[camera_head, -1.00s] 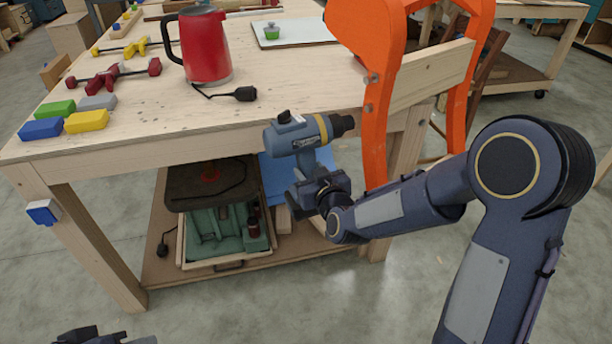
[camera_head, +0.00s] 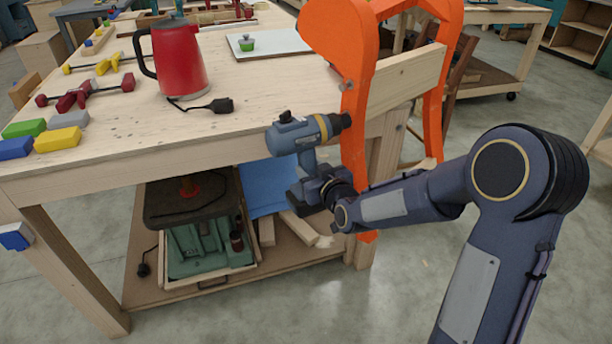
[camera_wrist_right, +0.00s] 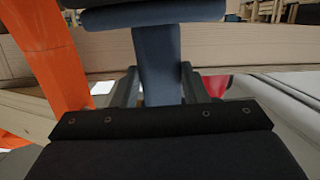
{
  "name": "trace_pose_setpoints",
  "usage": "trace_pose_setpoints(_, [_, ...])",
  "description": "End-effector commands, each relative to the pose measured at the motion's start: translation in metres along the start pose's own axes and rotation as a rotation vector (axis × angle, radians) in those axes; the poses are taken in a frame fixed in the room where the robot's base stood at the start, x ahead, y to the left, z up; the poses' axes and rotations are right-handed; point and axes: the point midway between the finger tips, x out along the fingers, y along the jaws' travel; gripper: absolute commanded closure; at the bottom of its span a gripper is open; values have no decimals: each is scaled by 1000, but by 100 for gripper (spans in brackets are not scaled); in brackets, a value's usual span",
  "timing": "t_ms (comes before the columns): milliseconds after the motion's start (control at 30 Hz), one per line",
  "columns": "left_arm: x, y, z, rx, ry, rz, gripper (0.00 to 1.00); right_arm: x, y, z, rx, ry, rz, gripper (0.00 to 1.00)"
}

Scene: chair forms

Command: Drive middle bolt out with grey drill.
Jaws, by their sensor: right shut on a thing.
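The grey drill (camera_head: 295,137) is upright, with its black chuck pointing right at the orange chair form (camera_head: 354,140). In the head view the chuck tip overlaps the form's near leg; I cannot tell if it touches. One bolt head (camera_head: 347,86) shows on that leg above the chuck. The middle bolt cannot be made out, perhaps behind the chuck. My right gripper (camera_head: 318,188) is shut on the drill's handle. The wrist view shows the handle (camera_wrist_right: 158,65) between the two fingers (camera_wrist_right: 160,88). My left gripper is out of view.
The form stands at the right end of the wooden workbench (camera_head: 240,125), with a pale wooden rail (camera_head: 405,80) across it. A red kettle (camera_head: 180,58), a black plug (camera_head: 218,105), clamps and coloured blocks lie on the bench.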

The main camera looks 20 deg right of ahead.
Motion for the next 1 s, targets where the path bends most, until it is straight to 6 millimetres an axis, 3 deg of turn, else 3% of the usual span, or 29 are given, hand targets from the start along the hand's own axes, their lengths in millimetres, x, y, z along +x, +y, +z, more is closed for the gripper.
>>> trace_pose_setpoints(333, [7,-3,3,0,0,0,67,5,17,-5,-1,14,2,100])
trace_pose_setpoints(1000, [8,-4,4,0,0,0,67,8,20,-6,-2,14,3,100])
